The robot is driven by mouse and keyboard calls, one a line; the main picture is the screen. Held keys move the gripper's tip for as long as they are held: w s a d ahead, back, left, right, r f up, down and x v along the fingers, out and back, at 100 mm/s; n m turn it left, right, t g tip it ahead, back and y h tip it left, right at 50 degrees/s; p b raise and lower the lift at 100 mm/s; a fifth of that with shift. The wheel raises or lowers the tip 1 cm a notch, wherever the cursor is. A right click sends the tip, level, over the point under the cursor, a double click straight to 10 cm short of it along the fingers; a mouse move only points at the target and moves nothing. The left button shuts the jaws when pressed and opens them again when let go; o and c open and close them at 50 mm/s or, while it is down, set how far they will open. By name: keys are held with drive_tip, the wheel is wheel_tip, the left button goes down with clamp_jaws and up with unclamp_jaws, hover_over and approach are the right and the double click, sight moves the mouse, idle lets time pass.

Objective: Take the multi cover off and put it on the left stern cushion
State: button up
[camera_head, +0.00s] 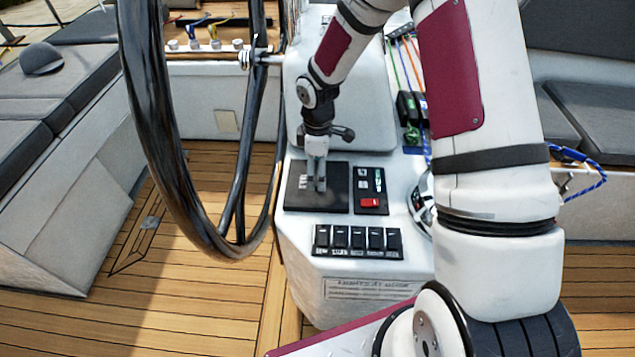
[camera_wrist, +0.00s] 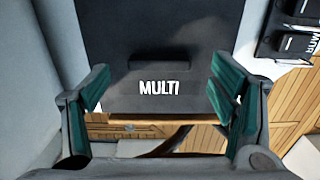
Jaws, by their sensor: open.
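The multi cover (camera_head: 337,188) is a dark square panel lying on the white console. In the wrist view the cover (camera_wrist: 150,105) shows a white MULTI label and a raised ridge (camera_wrist: 160,62) across it. My gripper (camera_head: 316,187) is above the cover, pointing down. In the wrist view its two green-padded fingers (camera_wrist: 159,92) are spread on either side of the label with nothing between them. I cannot tell whether the fingertips touch the cover. Dark grey cushions (camera_head: 55,92) line the seat at the left; which is the left stern cushion is not clear.
A large black steering wheel (camera_head: 155,130) stands between the console and the left seat. Another cushion (camera_head: 600,110) is at the right. Wooden floor (camera_head: 190,300) is clear at lower left.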

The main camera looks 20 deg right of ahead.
drive_tip(key=shift+f, duration=1.1)
drive_tip(key=c, duration=1.3)
